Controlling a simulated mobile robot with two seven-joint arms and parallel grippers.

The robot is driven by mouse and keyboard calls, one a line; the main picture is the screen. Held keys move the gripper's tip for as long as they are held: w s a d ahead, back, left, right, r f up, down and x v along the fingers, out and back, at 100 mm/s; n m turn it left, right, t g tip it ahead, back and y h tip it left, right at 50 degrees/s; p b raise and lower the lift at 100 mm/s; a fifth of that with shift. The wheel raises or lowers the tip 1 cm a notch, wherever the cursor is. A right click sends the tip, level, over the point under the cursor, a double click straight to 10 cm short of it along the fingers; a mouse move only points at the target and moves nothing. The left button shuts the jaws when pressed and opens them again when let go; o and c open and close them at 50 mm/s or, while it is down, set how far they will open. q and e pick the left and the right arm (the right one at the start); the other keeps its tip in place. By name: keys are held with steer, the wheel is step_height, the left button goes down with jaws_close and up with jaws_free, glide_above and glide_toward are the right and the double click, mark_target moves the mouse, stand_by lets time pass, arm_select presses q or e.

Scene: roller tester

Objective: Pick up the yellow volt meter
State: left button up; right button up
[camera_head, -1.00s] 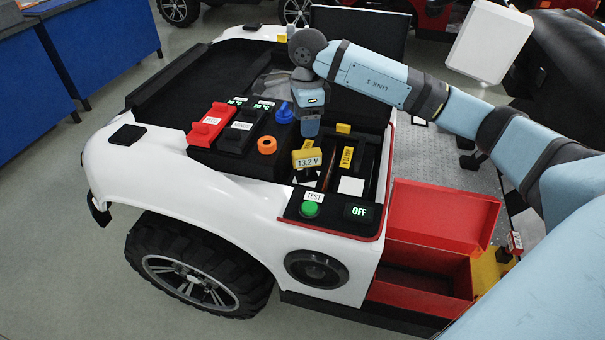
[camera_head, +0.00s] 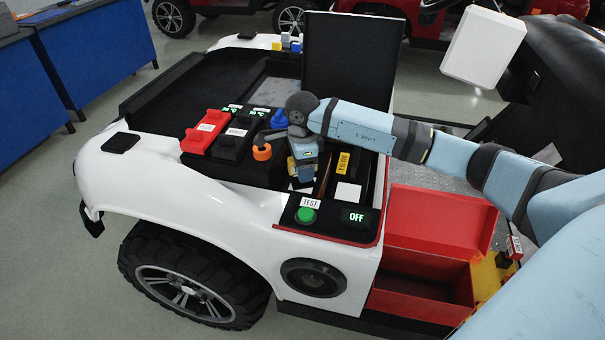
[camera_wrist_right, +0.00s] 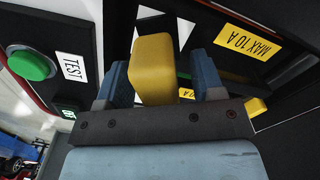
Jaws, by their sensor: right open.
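The yellow volt meter (camera_wrist_right: 154,68) stands between the two blue fingers of my right gripper (camera_wrist_right: 160,85) in the right wrist view. The fingers sit on either side of it, open, and I cannot tell whether either touches it. In the head view, the right gripper (camera_head: 303,168) is low over the compartment behind the TEST panel. It covers most of the volt meter (camera_head: 291,167), and the meter's display is hidden. My left gripper is not in view.
The green TEST button (camera_head: 306,215) and OFF display (camera_head: 356,216) are in front of the gripper. An orange ring (camera_head: 262,153), a black block (camera_head: 233,139) and a red block (camera_head: 205,132) are to the left. An open red box (camera_head: 425,290) is at the right.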

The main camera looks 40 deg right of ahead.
steer(key=shift+f, duration=0.6)
jaws_close()
steer(key=shift+r, duration=0.15)
step_height(320, 180, up, 20)
steer(key=p, duration=0.2)
